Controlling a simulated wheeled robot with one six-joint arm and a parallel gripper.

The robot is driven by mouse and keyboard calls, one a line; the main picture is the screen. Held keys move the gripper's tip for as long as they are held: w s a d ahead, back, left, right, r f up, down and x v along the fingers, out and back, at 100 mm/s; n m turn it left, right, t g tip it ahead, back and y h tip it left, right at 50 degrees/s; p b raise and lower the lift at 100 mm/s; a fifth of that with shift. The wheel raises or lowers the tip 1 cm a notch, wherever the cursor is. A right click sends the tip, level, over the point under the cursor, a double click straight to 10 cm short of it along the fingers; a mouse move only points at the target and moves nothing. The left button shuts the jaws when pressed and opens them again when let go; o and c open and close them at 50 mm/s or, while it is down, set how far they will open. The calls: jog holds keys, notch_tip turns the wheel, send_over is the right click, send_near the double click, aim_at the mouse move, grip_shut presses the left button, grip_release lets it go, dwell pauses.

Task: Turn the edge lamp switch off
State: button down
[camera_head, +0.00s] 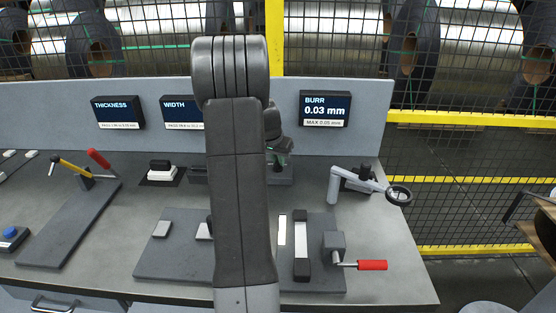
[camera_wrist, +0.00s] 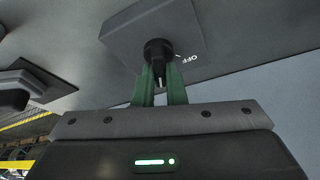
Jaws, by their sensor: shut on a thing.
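The lamp switch is a black rotary knob (camera_wrist: 158,50) on a dark grey base plate (camera_wrist: 125,28), seen in the wrist view with the printed word OFF to the right of the knob. A pale pointer mark on the knob faces down in the picture, between the fingers. My gripper (camera_wrist: 160,72) has two green fingers shut on the knob. In the head view my gripper (camera_head: 279,157) shows at the back of the bench, right of my arm. The knob is hidden there. The edge lamp (camera_head: 362,180) is a grey arm with a round ring head at the bench's right end.
A BURR display (camera_head: 325,108) stands behind, reading 0.03 mm. A grey fixture with a red-handled crank (camera_head: 372,265) is at front right. A dark board with yellow and red levers (camera_head: 72,215) is at left. My arm blocks the middle of the bench.

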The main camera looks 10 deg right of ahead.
jog(key=n+y, duration=0.1)
jog(key=n, duration=0.2)
jog(key=shift+r+n+t+p, duration=0.1)
jog(key=shift+n+t+p, duration=0.3)
jog(key=n+y, duration=0.1)
jog(key=n, duration=0.1)
jog(key=shift+n, duration=0.3)
jog(key=n+y, duration=0.1)
jog(key=n, duration=0.1)
jog(key=shift+n+b, duration=0.3)
jog(key=shift+b, duration=0.1)
jog(key=shift+n+y+b, duration=0.7)
jog(key=shift+n+y, duration=0.1)
jog(key=shift+n, duration=0.9)
jog(key=shift+g, duration=0.3)
jog(key=c, duration=1.5)
grip_release()
